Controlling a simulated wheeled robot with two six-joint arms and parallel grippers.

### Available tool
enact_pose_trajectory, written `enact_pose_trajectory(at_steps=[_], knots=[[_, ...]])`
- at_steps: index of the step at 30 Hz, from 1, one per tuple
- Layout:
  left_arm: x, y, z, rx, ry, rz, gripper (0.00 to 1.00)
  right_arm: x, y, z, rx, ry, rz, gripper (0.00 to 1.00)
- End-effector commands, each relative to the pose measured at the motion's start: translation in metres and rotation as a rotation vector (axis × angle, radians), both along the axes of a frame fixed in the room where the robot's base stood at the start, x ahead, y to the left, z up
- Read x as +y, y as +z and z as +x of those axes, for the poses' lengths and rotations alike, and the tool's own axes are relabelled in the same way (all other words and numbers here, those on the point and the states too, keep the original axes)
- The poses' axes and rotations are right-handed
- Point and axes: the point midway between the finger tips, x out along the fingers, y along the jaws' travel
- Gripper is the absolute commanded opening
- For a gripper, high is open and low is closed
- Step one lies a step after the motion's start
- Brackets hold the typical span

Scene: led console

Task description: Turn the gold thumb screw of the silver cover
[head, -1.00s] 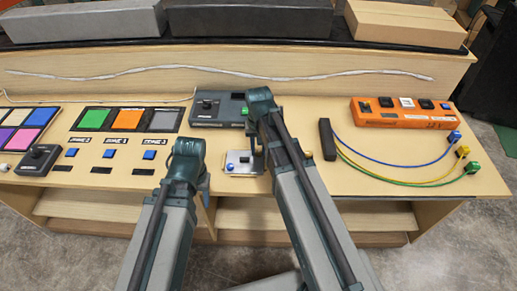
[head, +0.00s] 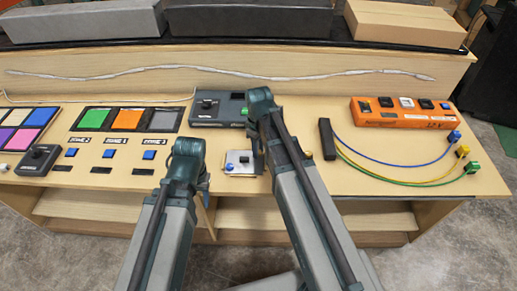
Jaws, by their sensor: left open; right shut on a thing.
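The silver cover (head: 241,158) lies near the table's front edge, between my two arms, with a blue knob (head: 229,167) at its lower left and a small dark mark on it. My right gripper (head: 259,161) is at the cover's right side, mostly hidden behind its own arm, and is shut.
A dark grey console box (head: 215,108) stands behind the cover. An orange power strip (head: 402,113) and a black block (head: 327,139) with coloured cables are at the right. Coloured panels (head: 130,119) and a joystick box (head: 37,159) are at the left. The right table front is clear.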

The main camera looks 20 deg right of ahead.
Motion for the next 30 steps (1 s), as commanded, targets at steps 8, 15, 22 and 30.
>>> enact_pose_trajectory(at_steps=[8,15,22,30], knots=[[0.0,-0.0007,0.0,0.0,0.0,0.0,0.5,0.001,-0.0008,-0.0013,0.003,0.263,0.003,0.0],[0.0,-0.0008,-0.0001,0.0,0.0,0.0,0.5,0.0012,-0.0008,-0.0014,0.003,0.484,0.003,0.0],[0.0,-0.0007,0.0,0.0,0.0,0.0,0.5,0.0014,-0.0008,-0.0015,0.003,0.663,0.004,0.0],[0.0,-0.0007,0.0,0.0,0.0,0.0,0.5,0.0015,-0.0007,-0.0017,0.003,0.803,0.004,0.0]])
